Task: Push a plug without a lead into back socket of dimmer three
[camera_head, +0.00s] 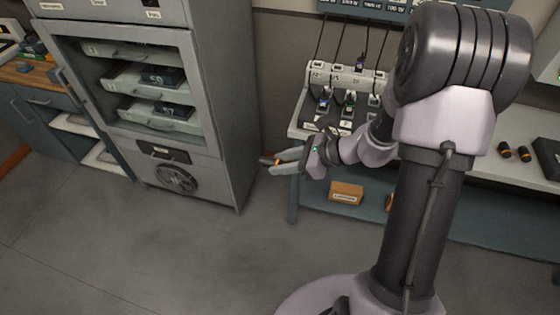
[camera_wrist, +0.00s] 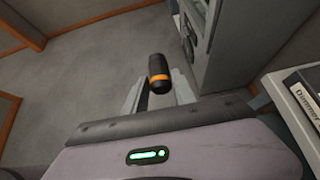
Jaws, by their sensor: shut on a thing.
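My gripper (camera_head: 276,164) is shut on a black plug with an orange band (camera_head: 267,161), held in the air between the cabinet and the bench. In the wrist view the plug (camera_wrist: 158,70) sticks out between the two fingertips (camera_wrist: 158,92), and no lead shows on it. The dimmers (camera_head: 344,88) stand in a row on the bench, behind and right of my gripper, apart from the plug. Leads run down to their back sockets (camera_head: 353,68). My arm hides the right part of the row. I cannot read which one is dimmer three.
A grey cabinet (camera_head: 226,100) with dimmer trays (camera_head: 150,82) stands close left of my gripper. Two more black plugs (camera_head: 514,152) lie on the bench (camera_head: 480,165) at right. A cardboard box (camera_head: 346,192) sits on the lower shelf. The floor (camera_head: 150,255) in front is clear.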

